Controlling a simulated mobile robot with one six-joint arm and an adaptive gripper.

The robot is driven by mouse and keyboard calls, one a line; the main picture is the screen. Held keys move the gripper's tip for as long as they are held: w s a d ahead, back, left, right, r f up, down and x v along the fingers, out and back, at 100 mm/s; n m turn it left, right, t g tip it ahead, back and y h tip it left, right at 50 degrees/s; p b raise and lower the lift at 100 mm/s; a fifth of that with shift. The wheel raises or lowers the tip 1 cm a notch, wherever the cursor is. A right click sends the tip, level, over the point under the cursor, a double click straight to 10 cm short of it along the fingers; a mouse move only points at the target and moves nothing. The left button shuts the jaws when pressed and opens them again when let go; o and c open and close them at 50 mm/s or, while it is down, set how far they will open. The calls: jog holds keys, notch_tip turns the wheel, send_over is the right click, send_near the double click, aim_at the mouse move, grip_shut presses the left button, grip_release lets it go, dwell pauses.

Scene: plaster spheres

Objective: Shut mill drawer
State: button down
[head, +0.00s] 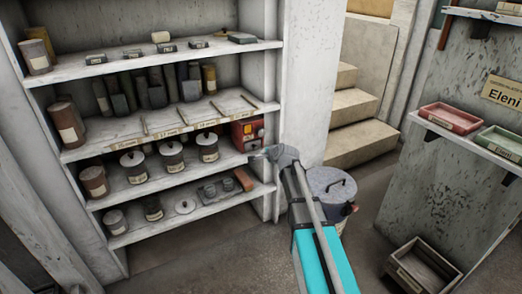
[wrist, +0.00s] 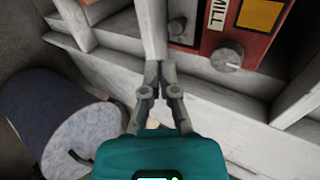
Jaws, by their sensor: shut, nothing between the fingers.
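The mill (head: 247,128) is a red box with an orange panel at the right end of a shelf. In the wrist view the mill (wrist: 212,42) shows a MILL label and a silver knob. In the head view my gripper (head: 268,153) is just below and right of the mill. How far the drawer is out is unclear.
A lidded grey bin (head: 330,185) stands right beside my arm; it also shows in the wrist view (wrist: 75,125). Lidded jars (head: 172,153) stand left of the mill. A reddish brick-like block (head: 243,180) lies on the shelf below. Open floor lies in front of the shelves.

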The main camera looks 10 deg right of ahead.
jog(key=p+v, duration=0.2)
jog(key=v, duration=0.3)
jog(key=shift+s+r, duration=0.1)
jog(key=shift+s, duration=0.15)
jog(key=s+a+f+n+g+h, duration=0.1)
jog(key=s+f+n+g, duration=0.3)
jog(key=s, duration=0.5)
jog(key=s+a+f+n+g+h+p, duration=0.1)
jog(key=s+n+g, duration=0.4)
jog(key=s, duration=0.5)
jog(key=s+a+f+n+g+h, duration=0.1)
jog(key=s+f+n+g, duration=0.15)
jog(key=s+n, duration=0.5)
notch_tip(320, 180, up, 37)
jog(key=s+m+p, duration=0.1)
jog(key=p, duration=3.6)
jog(key=shift+s+f, duration=0.2)
jog(key=shift+f, duration=0.05)
jog(key=shift+d, duration=0.2)
